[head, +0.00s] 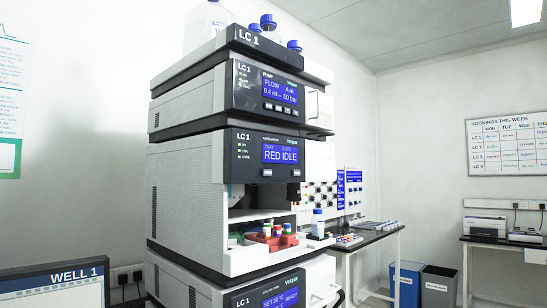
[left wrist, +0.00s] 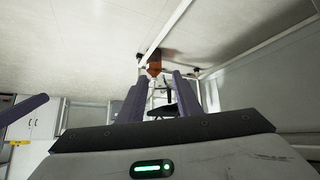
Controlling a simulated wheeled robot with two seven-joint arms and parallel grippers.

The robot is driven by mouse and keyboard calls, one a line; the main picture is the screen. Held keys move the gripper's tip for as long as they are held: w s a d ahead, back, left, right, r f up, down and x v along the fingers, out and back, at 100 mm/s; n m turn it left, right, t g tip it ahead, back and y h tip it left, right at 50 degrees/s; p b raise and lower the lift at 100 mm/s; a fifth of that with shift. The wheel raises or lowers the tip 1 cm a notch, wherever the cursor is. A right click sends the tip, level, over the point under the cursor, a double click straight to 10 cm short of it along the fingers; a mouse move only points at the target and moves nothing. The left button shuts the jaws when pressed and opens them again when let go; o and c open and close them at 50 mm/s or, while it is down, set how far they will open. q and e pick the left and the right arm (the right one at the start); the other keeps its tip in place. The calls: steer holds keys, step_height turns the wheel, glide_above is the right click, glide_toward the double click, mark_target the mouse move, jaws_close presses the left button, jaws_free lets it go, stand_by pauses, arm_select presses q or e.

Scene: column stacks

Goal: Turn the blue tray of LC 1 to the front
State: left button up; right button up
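The LC 1 stack (head: 240,150) stands in the middle of the head view. Its autosampler module (head: 185,190) has a blue display (head: 280,152) reading "RED IDLE", with small buttons below. In the open bay under it, a red tray (head: 272,239) with capped vials sits at the front. A green part (head: 236,238) shows to its left. I cannot make out a blue tray; the bay's back is partly hidden. My left gripper (left wrist: 158,90) shows in the left wrist view, its two fingers apart with no object seen between them. My right gripper is in neither view.
Bottles (head: 208,28) stand on top of the stack. A WELL 1 screen (head: 55,285) is at lower left. A bench (head: 370,238) and bins (head: 408,285) are behind at right.

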arm_select(q)
jaws_close()
steer(key=shift+s, duration=0.15)
stand_by(1.6)
